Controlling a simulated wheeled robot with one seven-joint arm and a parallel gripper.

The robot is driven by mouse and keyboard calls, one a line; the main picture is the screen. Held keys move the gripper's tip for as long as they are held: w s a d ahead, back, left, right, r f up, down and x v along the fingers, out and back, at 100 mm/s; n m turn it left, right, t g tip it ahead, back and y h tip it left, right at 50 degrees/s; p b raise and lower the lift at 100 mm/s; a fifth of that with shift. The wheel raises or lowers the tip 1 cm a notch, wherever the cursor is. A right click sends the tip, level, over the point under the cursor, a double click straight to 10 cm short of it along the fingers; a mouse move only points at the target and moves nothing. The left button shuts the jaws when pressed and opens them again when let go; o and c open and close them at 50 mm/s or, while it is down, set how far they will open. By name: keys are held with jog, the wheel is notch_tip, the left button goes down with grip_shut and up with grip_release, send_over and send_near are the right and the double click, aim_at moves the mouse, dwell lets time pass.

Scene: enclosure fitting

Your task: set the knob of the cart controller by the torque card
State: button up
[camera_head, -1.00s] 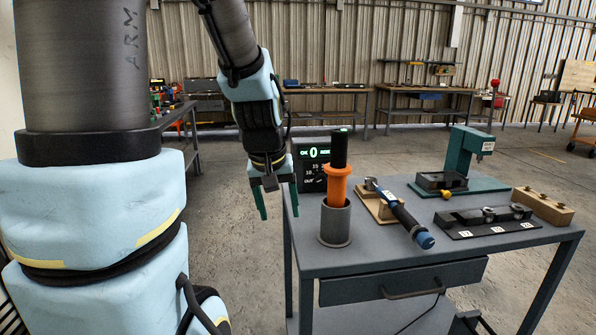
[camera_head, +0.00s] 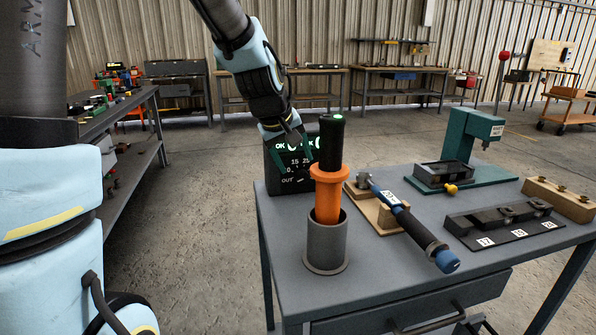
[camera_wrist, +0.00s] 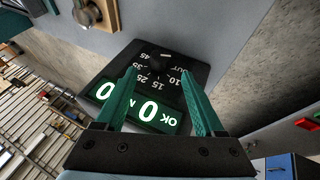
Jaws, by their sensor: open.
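The cart controller (camera_head: 290,180) is a black box with a green-lit display at the table's left back edge, partly hidden by my gripper in the head view. In the wrist view its face (camera_wrist: 195,72) shows upside down, with numbers around a dark round knob (camera_wrist: 158,65). A short white mark lies at the knob's edge, on the upper side. My gripper (camera_wrist: 159,74) is open, its teal fingertips on either side of the knob; I cannot tell whether they touch it. It also shows in the head view (camera_head: 294,143). I cannot make out a torque card.
An orange-and-black tool (camera_head: 328,190) stands in a grey cup (camera_head: 327,248) close to the controller. A blue-ended wrench (camera_head: 420,233) lies on a wooden rest. A teal press (camera_head: 465,150), a black rack (camera_head: 505,228) and a wooden block (camera_head: 560,198) stand further right.

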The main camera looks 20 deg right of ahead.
aim_at(301, 173)
jog(key=x, duration=0.5)
jog(key=shift+d+f, duration=0.2)
jog(key=shift+f, duration=0.15)
grip_shut()
dwell(0.3)
